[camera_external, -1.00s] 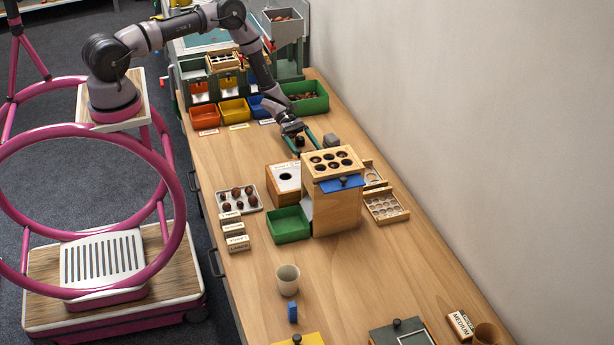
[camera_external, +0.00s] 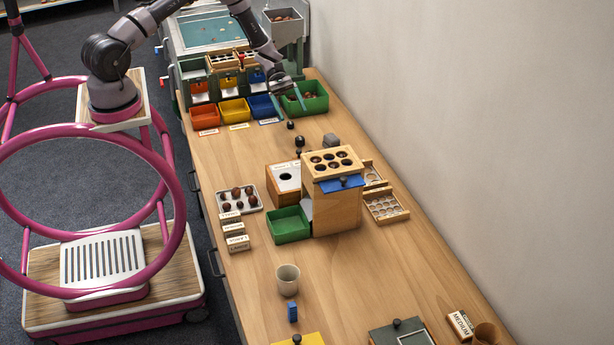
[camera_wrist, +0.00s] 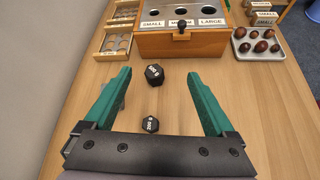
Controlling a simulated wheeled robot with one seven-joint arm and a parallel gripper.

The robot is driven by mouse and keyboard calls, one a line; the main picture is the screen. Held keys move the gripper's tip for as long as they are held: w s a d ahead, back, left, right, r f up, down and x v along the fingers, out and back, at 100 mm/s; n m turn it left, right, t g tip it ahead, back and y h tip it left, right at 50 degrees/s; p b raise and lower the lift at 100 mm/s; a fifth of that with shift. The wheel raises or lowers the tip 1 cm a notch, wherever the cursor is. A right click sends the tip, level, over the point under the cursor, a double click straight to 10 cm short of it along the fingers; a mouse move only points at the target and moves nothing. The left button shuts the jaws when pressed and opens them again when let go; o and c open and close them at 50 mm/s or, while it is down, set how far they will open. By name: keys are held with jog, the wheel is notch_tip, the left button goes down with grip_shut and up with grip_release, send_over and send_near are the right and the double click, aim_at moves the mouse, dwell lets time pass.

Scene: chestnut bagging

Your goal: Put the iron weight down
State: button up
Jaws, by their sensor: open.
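Two black iron weights stand on the bare tabletop. The larger weight (camera_wrist: 154,75) is nearer the wooden box and the smaller weight (camera_wrist: 150,124) is nearer my gripper's palm. Both have pale markings too small to read surely. In the external view, the larger weight (camera_external: 300,141) and the smaller one (camera_external: 290,125) stand apart behind the box. My gripper (camera_external: 291,108) is raised over the table, its green fingers (camera_wrist: 158,73) spread wide. Both weights appear between the fingers in the wrist view, and neither finger grips them.
A wooden box with labelled holes (camera_wrist: 182,42) stands beyond the weights. A grey block (camera_external: 331,140) sits beside them. A green bin (camera_external: 318,103) and a blue bin (camera_external: 264,107) are close to my gripper. A tray of chestnuts (camera_external: 250,207) lies left of the box.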

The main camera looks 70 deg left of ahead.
jog(key=s+r+m+y, duration=0.3)
jog(key=s+r+m, duration=0.1)
jog(key=r, duration=0.6)
jog(key=s+r+m+y, duration=0.2)
jog(key=s+r+m, duration=0.25)
jog(key=r, duration=0.55)
jog(key=s+r+m+y, duration=0.3)
jog(key=s+r+m, duration=0.15)
jog(key=r, duration=0.55)
jog(key=s+a+r+m+t+y, duration=0.3)
jog(key=s+r, duration=0.4)
jog(key=s, duration=0.3)
jog(key=s+a+r+m+t+y, duration=0.2)
jog(key=s+r+m, duration=0.3)
jog(key=s, duration=0.5)
jog(key=shift+s+a+r+t+y, duration=0.3)
jog(key=shift+a+r+t+y, duration=0.15)
jog(key=shift+r, duration=0.5)
jog(key=shift+o, duration=0.8)
